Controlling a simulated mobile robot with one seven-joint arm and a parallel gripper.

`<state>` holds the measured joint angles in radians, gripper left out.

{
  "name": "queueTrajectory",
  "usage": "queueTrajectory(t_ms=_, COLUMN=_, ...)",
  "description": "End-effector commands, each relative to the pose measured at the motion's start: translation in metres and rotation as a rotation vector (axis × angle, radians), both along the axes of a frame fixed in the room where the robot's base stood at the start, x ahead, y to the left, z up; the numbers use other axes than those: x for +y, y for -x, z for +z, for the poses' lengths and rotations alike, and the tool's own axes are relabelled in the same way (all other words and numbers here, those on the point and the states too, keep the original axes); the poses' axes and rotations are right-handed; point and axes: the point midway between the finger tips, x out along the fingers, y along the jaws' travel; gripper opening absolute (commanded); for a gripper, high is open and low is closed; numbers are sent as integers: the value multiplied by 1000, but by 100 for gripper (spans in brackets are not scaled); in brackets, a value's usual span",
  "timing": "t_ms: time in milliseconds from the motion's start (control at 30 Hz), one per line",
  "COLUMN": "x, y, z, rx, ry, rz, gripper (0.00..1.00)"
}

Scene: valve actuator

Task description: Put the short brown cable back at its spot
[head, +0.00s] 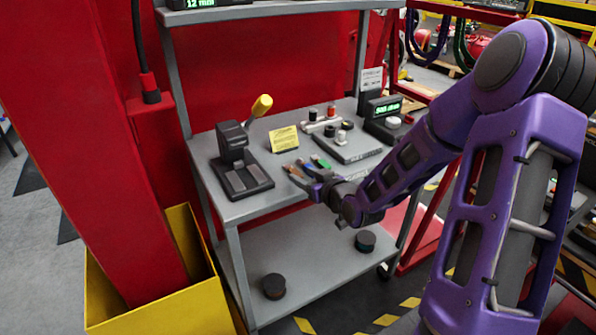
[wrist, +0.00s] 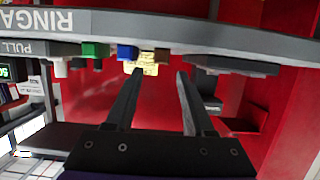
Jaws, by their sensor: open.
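In the head view a small brown piece (head: 296,172), probably the short brown cable, lies near the bench's front edge, just left of my gripper (head: 312,184). In the wrist view, which looks upside down, a brown end (wrist: 156,56) shows at the bench edge beside a blue one (wrist: 127,52) and a green one (wrist: 95,49). My gripper (wrist: 160,72) is open and nothing shows between its fingers. The fingertips point toward the bench edge, near the brown end. Most of the brown piece's length is hidden. I cannot make out its marked spot.
The grey bench (head: 225,208) also holds a black press with a yellow handle (head: 262,105), a yellow note (head: 284,139), a grey block with small knobs (head: 352,150) and a green display (head: 385,108). Two dark round pieces rest on the lower shelf (head: 310,255). A red pillar (head: 95,150) stands left.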

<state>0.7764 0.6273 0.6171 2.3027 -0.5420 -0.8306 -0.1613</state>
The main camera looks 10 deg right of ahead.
Motion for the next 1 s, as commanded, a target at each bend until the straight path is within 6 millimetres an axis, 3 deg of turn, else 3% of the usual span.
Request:
queueTrajectory(t_ms=200, x=-15, y=43, z=16, rx=2, ry=1, rz=-4, gripper=54)
queueTrajectory(t_ms=400, x=-21, y=65, z=22, rx=1, ry=0, rz=-1, gripper=54)
queueTrajectory(t_ms=1000, x=-23, y=67, z=23, rx=1, ry=11, rz=3, gripper=54)
